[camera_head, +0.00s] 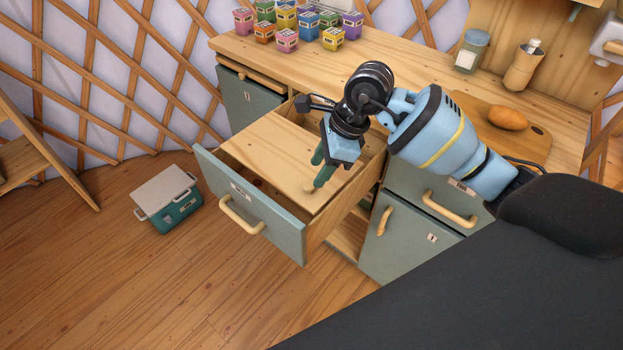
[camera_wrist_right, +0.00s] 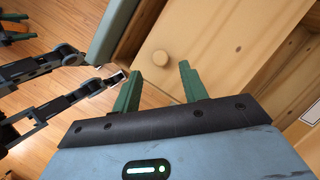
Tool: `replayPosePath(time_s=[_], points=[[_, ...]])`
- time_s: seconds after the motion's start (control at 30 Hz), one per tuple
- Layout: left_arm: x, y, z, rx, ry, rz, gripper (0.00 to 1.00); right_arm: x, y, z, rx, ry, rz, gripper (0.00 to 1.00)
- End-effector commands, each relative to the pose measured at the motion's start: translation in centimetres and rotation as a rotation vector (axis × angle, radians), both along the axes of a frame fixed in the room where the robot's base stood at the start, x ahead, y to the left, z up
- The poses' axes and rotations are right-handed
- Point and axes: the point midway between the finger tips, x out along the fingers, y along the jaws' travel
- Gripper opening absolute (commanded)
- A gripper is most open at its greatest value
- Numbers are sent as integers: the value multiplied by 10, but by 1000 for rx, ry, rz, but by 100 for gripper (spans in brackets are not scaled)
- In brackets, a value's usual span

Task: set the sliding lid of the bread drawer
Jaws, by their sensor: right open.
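The bread drawer (camera_head: 280,225) is pulled out from the counter, with a grey-green front and a wooden handle. Its pale wooden sliding lid (camera_head: 275,150) lies flat inside, covering much of the drawer. Open gaps show by the drawer front and on the counter side. The lid's round knob (camera_wrist_right: 160,57) shows in the right wrist view, just beyond the fingertips. My right gripper (camera_head: 318,170) is above the lid, its green fingers apart and pointing down near the knob. It is open and empty, also in the wrist view (camera_wrist_right: 160,80).
A teal box (camera_head: 180,215) stands on the floor left of the drawer. Floor in front is clear.

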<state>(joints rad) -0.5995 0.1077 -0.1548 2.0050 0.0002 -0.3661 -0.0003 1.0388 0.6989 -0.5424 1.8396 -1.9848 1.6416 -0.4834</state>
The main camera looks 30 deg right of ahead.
Motion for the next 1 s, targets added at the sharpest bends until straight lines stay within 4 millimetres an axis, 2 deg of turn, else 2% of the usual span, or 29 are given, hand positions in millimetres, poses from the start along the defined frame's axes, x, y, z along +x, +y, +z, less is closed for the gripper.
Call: replayPosePath(time_s=[0.1, 0.3, 0.7, 0.77, 1.0], points=[[-2, 0, 0, 1, 4, 0, 60, 2, 8, -18, 3, 4, 0, 43], [-3, 0, -1, 1, 6, 0, 60, 6, 16, -40, 2, 2, 0, 43], [3, 0, 0, 1, -4, -1, 60, 8, 18, -48, 0, 0, 0, 43], [4, 0, 0, 1, -7, -1, 60, 8, 18, -48, 0, 0, 0, 38], [6, 0, 1, 1, -10, -1, 60, 7, 18, -48, 0, 0, -1, 7]])
